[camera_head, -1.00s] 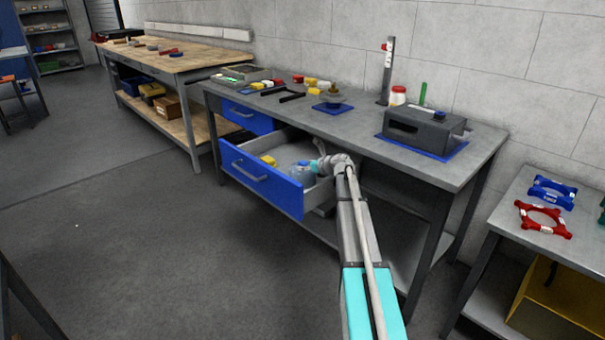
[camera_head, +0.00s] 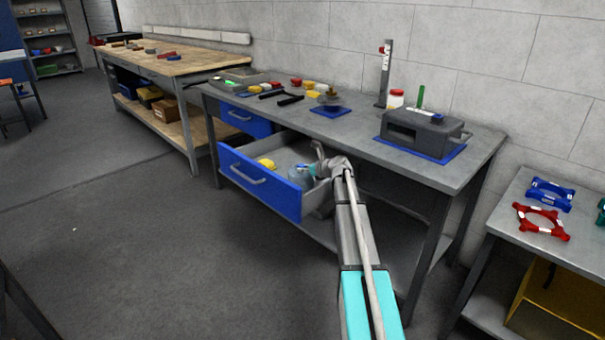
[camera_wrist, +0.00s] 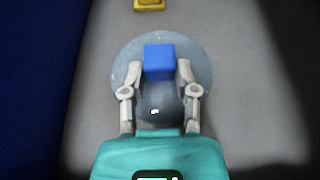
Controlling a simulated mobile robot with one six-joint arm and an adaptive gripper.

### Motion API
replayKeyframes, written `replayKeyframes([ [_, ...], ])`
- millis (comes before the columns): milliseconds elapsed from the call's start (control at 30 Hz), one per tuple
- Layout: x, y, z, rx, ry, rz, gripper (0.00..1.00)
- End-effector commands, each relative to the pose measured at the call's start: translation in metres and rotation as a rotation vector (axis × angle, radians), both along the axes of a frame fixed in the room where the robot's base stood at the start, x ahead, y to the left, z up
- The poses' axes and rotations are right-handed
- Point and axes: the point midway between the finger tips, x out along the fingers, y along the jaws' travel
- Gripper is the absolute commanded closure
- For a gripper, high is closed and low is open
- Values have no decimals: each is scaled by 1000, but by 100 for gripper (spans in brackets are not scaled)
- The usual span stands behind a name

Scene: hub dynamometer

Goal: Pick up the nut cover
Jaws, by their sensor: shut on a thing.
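The nut cover, a round, clear bluish dome with a blue block-shaped knob (camera_wrist: 160,62), is in the open drawer in the wrist view. It also shows in the head view as a pale blue dome (camera_head: 300,174) near the drawer's right end. My gripper (camera_wrist: 157,72) has one finger on each side of the blue knob and is shut on it. In the head view, my gripper (camera_head: 318,168) reaches down into the drawer from the right. Whether the dome touches the drawer floor cannot be told.
A yellow piece (camera_wrist: 149,5) lies beyond the cover in the drawer. The open drawer's blue front (camera_head: 258,182) stands close by. The workbench top (camera_head: 360,130) overhangs behind, with a grey box-shaped device (camera_head: 415,130) and several small parts on it. The floor in front is clear.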

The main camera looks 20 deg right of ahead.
Motion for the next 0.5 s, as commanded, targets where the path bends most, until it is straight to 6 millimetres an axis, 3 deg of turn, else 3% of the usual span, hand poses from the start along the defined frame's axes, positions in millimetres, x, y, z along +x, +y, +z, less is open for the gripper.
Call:
replayKeyframes([
  [500, 0, 1, 20, 0, 0, 1, 100],
])
